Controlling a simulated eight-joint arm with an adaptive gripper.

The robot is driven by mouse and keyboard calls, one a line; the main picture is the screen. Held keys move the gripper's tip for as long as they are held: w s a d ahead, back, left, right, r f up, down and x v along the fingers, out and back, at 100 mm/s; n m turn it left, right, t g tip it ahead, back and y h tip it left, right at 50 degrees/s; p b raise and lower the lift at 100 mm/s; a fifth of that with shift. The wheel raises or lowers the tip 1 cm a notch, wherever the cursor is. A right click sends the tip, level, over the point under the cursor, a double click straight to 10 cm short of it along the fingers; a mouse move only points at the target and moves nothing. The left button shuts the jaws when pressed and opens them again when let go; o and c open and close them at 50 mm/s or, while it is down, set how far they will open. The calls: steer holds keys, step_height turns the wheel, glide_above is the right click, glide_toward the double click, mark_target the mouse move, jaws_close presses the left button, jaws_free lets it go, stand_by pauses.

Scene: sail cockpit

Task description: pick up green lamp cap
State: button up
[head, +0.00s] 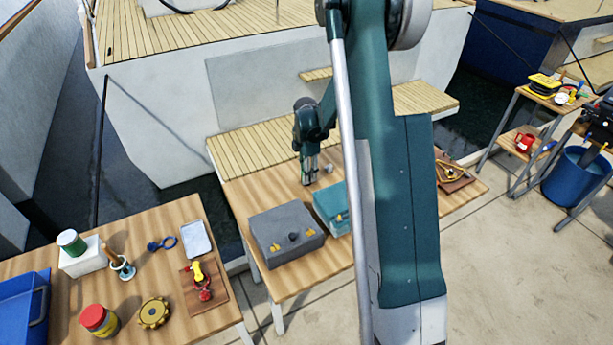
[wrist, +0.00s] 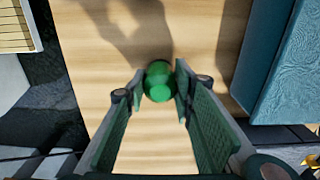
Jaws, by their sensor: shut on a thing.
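The green lamp cap (wrist: 158,82) is a small round green piece between my fingertips in the wrist view. My gripper (wrist: 157,90) is shut on it, with a finger pad against each side. In the head view my gripper (head: 309,180) points down over the far part of the middle wooden table (head: 235,200). The cap cannot be made out in the head view. How far the cap is above the table, if at all, I cannot tell.
A grey box (head: 287,232) and a teal box (head: 332,208) stand nearer on the same table. The teal box also shows at right in the wrist view (wrist: 285,65). A small grey thing (head: 328,169) lies beside my gripper. Dark water (head: 200,200) lies left of the table.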

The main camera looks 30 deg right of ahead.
steer(key=shift+r, duration=0.15)
steer(key=shift+r+p, duration=0.5)
steer(key=shift+r, duration=4.35)
